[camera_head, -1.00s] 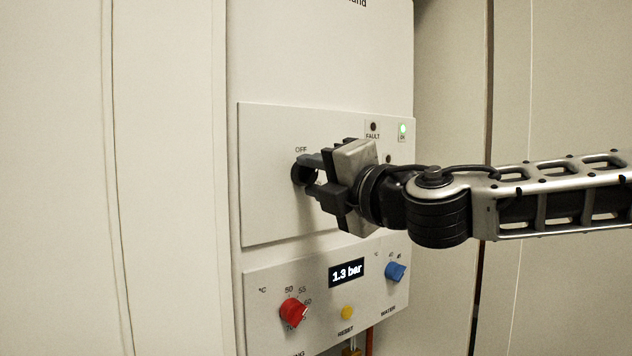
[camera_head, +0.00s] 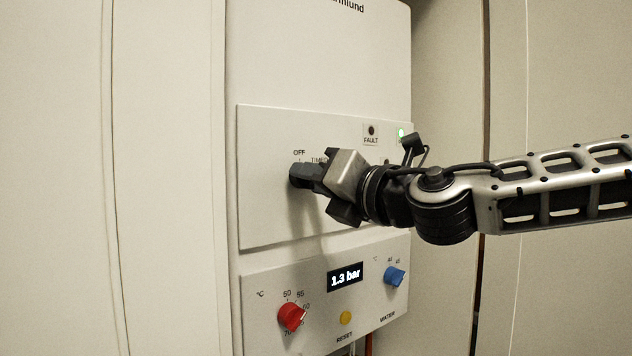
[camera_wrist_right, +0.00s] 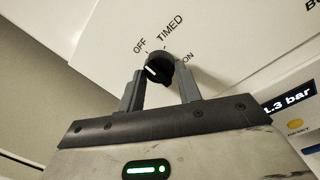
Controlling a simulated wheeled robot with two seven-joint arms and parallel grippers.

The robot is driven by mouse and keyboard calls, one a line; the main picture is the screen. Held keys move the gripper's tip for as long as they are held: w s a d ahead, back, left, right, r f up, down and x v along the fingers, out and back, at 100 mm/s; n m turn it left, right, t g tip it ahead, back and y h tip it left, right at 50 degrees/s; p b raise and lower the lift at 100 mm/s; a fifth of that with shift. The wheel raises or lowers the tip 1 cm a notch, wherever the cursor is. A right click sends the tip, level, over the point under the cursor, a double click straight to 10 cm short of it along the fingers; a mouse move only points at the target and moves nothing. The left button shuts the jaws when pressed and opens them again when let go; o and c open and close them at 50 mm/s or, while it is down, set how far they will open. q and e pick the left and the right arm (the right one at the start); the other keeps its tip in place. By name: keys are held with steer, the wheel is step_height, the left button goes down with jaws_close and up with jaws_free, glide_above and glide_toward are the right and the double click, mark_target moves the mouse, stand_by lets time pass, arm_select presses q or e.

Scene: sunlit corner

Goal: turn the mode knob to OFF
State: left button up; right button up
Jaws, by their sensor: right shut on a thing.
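The mode knob (camera_wrist_right: 158,68) is black and round with a white pointer line. It sits on the white upper panel (camera_head: 265,215) of the wall unit. In the right wrist view, OFF, TIMED and ON are printed around it. The white line lies on the knob's left side, nearest the OFF label (camera_wrist_right: 140,46); its exact alignment is hard to tell. My right gripper (camera_head: 305,176) is tilted and shut on the knob, one grey finger on each side. In the head view the fingers mostly hide the knob. My left gripper is out of view.
Below are a red knob (camera_head: 291,317), a 1.3 bar display (camera_head: 345,278), a yellow RESET button (camera_head: 345,318) and a blue knob (camera_head: 394,275). A dark FAULT lamp (camera_head: 371,130) and a lit green lamp (camera_head: 401,134) are above my wrist. The panel left of the knob is clear.

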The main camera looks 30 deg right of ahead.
stand_by(0.4)
steer(key=o, duration=1)
steer(key=shift+s, duration=0.15)
arm_select(q)
steer(key=b, duration=0.2)
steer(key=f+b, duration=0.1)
steer(key=b, duration=0.1)
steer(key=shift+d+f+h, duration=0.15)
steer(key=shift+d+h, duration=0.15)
arm_select(e)
steer(key=s+d+f, duration=0.1)
steer(key=s, duration=1.4)
steer(key=shift+s+d, duration=0.25)
steer(key=shift+d, duration=0.15)
